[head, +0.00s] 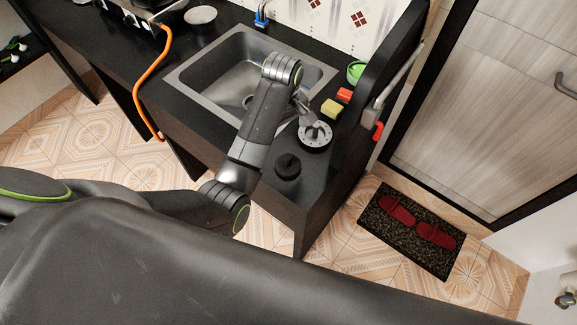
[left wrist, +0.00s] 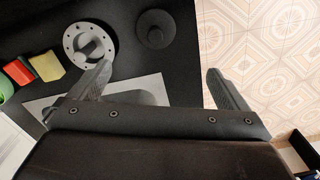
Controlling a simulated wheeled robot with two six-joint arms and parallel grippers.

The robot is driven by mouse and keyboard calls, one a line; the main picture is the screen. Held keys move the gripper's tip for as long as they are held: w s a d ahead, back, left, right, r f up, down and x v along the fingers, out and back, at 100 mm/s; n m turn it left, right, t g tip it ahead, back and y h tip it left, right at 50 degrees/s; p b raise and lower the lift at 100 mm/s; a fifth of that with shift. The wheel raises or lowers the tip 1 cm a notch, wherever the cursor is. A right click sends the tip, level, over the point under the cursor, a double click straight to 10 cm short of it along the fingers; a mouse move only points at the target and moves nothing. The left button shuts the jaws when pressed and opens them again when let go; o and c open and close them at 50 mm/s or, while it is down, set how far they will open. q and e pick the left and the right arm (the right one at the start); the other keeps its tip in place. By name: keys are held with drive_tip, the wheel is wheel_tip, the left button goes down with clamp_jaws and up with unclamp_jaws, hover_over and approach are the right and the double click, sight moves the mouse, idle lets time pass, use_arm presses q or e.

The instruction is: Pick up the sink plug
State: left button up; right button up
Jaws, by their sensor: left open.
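A round black piece with a raised knob, which looks like the sink plug (head: 288,166), lies on the black counter in front of the sink. In the left wrist view the plug (left wrist: 155,30) shows at the top, beyond my fingertips and roughly between their lines. A grey disc with holes around its rim and a knob (head: 316,136) lies beside it; it also shows in the left wrist view (left wrist: 72,42). My left gripper (head: 306,108) is open and empty, over the sink's right front edge; its spread fingers show in the left wrist view (left wrist: 158,70). My right gripper is not in view.
The steel sink (head: 215,62) is behind. A yellow sponge (head: 332,109), a red block (head: 344,95) and a green bowl (head: 356,71) stand to the right. An orange hose (head: 150,80) hangs at left. The counter's front edge is close to the plug.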

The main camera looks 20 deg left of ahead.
sight(286, 156)
use_arm(q)
wheel_tip(286, 156, down, 10)
drive_tip(key=shift+f+p, duration=0.1)
drive_tip(key=shift+p, duration=0.65)
drive_tip(key=shift+w+d+f, duration=0.1)
drive_tip(key=shift+d+f, duration=0.1)
drive_tip(key=shift+f, duration=0.7)
drive_tip(key=shift+w+d+f+p, duration=0.1)
drive_tip(key=shift+f+p, duration=0.1)
drive_tip(key=shift+f, duration=0.8)
drive_tip(key=shift+w+d+f+p, duration=0.1)
drive_tip(key=shift+f+p, duration=0.1)
drive_tip(key=shift+f, duration=0.8)
drive_tip(key=shift+s, duration=0.1)
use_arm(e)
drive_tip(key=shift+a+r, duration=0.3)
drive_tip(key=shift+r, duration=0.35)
use_arm(q)
drive_tip(key=c, duration=1.1)
